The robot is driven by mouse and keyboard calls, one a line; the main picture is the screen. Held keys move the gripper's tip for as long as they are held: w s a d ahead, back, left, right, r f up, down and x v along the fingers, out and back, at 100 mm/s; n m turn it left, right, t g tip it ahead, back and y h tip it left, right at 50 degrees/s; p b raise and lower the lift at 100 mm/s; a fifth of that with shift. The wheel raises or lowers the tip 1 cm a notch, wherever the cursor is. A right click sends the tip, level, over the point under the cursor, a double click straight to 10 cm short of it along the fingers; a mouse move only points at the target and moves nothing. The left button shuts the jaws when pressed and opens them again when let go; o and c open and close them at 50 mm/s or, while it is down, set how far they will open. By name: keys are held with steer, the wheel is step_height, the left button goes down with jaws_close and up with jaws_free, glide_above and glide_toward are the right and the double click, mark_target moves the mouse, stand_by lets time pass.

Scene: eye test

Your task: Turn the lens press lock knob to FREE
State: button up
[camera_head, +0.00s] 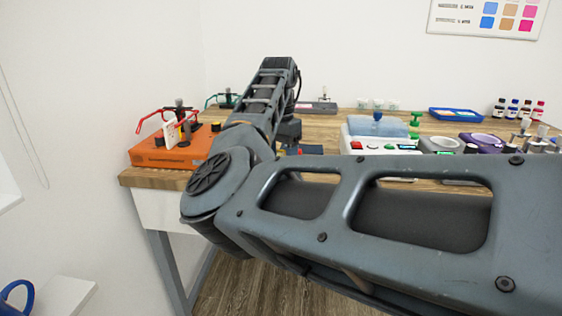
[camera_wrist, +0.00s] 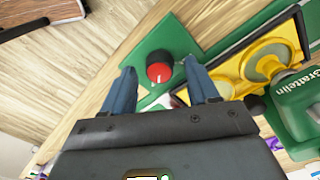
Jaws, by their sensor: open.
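In the wrist view, a round knob (camera_wrist: 160,70) with a red top and dark sides stands on the green base plate of the lens press (camera_wrist: 165,38). Small pale marks lie near the knob, but I cannot read any lettering or tell which position it is turned to. My gripper (camera_wrist: 160,68) is open, with its two blue fingers on either side of the knob in the picture. I cannot tell whether they touch it. The press also has round yellow parts (camera_wrist: 263,62) and a green body (camera_wrist: 298,110) at the right. In the head view my arm hides the knob.
In the head view, an orange device (camera_head: 165,157) holding red spectacle frames stands at the table's left end. A white unit with buttons (camera_head: 365,145), a blue tray (camera_head: 455,114) and several small bottles (camera_head: 512,108) stand to the right. The wooden table has bare patches between them.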

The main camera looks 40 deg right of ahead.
steer(key=shift+f, duration=0.25)
steer(key=c, duration=1)
